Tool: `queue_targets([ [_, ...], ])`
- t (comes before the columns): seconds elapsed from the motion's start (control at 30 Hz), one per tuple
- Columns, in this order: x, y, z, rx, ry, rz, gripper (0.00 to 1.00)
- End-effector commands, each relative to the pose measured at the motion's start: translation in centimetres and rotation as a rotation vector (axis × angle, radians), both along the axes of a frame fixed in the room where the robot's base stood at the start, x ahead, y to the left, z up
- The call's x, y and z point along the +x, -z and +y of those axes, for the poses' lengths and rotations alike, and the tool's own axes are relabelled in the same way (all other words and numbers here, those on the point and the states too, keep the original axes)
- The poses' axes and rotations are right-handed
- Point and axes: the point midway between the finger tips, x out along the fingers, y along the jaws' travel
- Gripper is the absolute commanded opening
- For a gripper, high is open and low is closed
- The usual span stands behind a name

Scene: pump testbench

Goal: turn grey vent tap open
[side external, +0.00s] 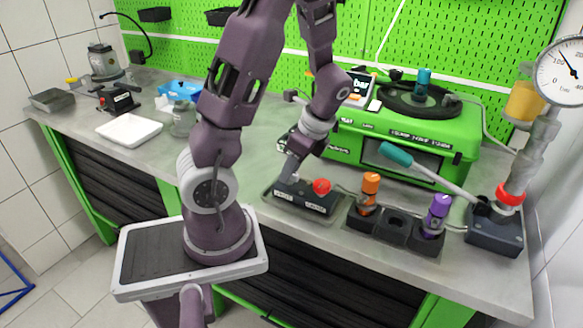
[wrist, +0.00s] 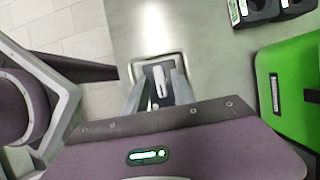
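The grey vent tap (wrist: 160,81) shows in the wrist view as a pale, narrow handle on a dark block between my fingers. My gripper (wrist: 158,90) is open, with one finger on each side of the handle and small gaps visible. In the side view my gripper (side external: 289,176) is low over the left end of a black labelled block (side external: 303,198). It hides most of the grey tap there. A red knob (side external: 321,186) stands at the right of the same block. I cannot tell whether a finger touches the handle.
The block sits in a shallow metal tray (side external: 269,193) near the bench's front edge. To its right are orange (side external: 370,184) and purple (side external: 438,206) handled tools in a black holder. A green case (side external: 462,150) stands behind. A white tray (side external: 129,129) lies at left.

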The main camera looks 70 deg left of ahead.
Motion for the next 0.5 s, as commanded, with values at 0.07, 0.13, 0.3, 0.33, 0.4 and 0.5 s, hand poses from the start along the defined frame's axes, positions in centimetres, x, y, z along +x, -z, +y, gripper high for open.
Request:
queue_targets([
  [0.07, 0.01, -0.01, -0.01, 0.0, 0.0, 0.0, 0.12],
  [0.13, 0.01, -0.01, -0.01, 0.0, 0.0, 0.0, 0.0],
  [0.3, 0.03, -0.03, -0.02, 0.0, 0.0, 0.0, 0.0],
  [0.33, 0.03, -0.03, -0.02, 0.0, -0.001, -0.001, 0.0],
  [0.4, 0.04, -0.03, -0.01, 0.001, -0.005, -0.001, 0.0],
  [0.5, 0.05, -0.03, -0.01, 0.0, -0.024, 0.0, 0.0],
])
